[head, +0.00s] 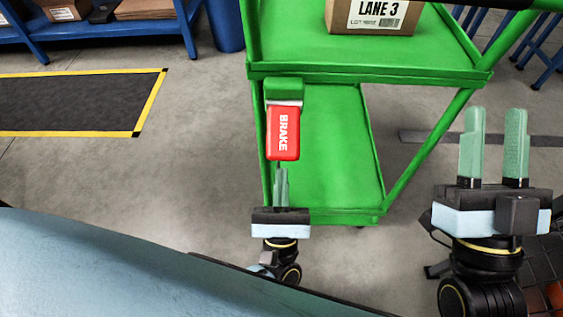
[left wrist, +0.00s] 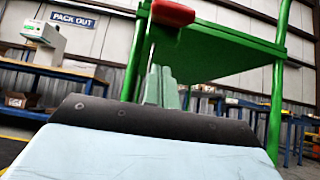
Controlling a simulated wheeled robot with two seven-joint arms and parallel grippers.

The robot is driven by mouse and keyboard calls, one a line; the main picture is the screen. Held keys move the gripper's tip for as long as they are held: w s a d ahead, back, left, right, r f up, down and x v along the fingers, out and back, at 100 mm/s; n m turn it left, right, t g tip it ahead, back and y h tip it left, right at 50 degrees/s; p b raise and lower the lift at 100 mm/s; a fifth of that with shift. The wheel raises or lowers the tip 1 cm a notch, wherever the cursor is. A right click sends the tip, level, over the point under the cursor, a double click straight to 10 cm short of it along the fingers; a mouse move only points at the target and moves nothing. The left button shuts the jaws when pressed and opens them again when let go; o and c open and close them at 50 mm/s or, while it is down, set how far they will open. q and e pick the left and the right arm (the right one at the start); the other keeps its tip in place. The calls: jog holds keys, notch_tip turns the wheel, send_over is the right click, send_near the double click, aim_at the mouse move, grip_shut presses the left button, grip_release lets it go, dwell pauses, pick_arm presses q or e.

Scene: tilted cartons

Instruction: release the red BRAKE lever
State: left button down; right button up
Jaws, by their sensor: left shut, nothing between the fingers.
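The red BRAKE lever (head: 284,133) hangs from a green bracket (head: 284,89) on the left front post of the green cart (head: 370,73). Its face with the white word BRAKE is toward the head camera. My left gripper (head: 281,172) is shut and empty, fingers pointing up just below the lever's lower end; I cannot tell whether they touch. In the left wrist view the shut fingers (left wrist: 161,70) stand below the red lever (left wrist: 173,12), which is cut by the top edge. My right gripper (head: 496,112) is open and empty, to the right of the cart.
A carton labelled LANE 3 (head: 372,18) sits on the cart's upper shelf. The lower shelf (head: 335,150) is bare. A dark mat with yellow edging (head: 75,103) lies on the floor at left. Blue racks (head: 110,30) stand behind. The floor between mat and cart is clear.

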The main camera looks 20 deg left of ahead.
aim_at(283, 132)
pick_arm(q)
jog(key=shift+r, duration=2.7)
pick_arm(e)
jog(key=shift+w+f+g, duration=0.25)
jog(key=shift+g, duration=0.15)
pick_arm(q)
jog(key=shift+p, duration=0.3)
pick_arm(e)
jog(key=shift+a, duration=0.1)
